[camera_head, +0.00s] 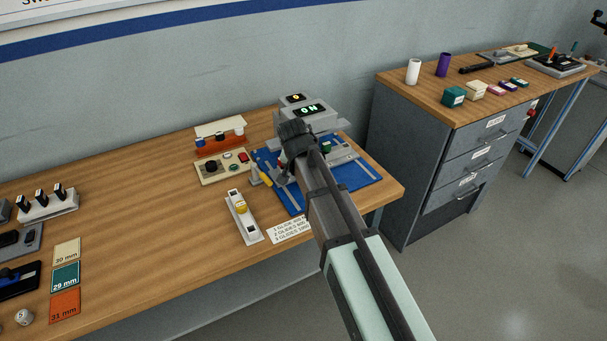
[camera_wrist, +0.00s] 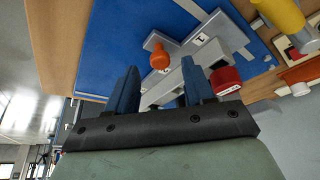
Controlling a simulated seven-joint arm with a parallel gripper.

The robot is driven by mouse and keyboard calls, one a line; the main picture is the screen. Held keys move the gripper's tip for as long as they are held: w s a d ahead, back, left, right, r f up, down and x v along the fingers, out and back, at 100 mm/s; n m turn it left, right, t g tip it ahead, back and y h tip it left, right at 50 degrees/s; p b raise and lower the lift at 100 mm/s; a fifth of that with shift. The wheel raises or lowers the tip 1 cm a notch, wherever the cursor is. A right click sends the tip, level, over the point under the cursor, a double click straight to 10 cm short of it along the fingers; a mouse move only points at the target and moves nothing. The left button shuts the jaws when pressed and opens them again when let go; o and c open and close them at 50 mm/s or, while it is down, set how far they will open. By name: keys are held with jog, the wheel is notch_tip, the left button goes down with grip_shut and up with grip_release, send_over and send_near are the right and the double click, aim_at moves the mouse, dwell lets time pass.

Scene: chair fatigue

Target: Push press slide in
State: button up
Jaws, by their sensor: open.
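The press (camera_head: 312,118) is a grey machine with a lit display at the back of a blue mat (camera_head: 358,180). A grey slide-like part (camera_head: 342,154) shows at its right side, partly behind my arm. In the wrist view, a grey plate (camera_wrist: 222,40) marked 1 lies over the blue mat (camera_wrist: 110,45). An orange knob (camera_wrist: 160,57) and a red block (camera_wrist: 225,80) show near it. My gripper (camera_wrist: 157,78) is open, its two fingers apart with the knob beyond the gap. I see nothing gripped. My arm hides much of the press front in the head view.
A control box (camera_head: 222,167) and a red-and-white rack (camera_head: 220,133) stand left of the mat. A grey drawer cabinet (camera_head: 400,150) stands at the right. The table middle-left is clear.

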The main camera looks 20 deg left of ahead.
jog(key=shift+x, duration=1.15)
jog(key=shift+c, duration=0.3)
grip_shut()
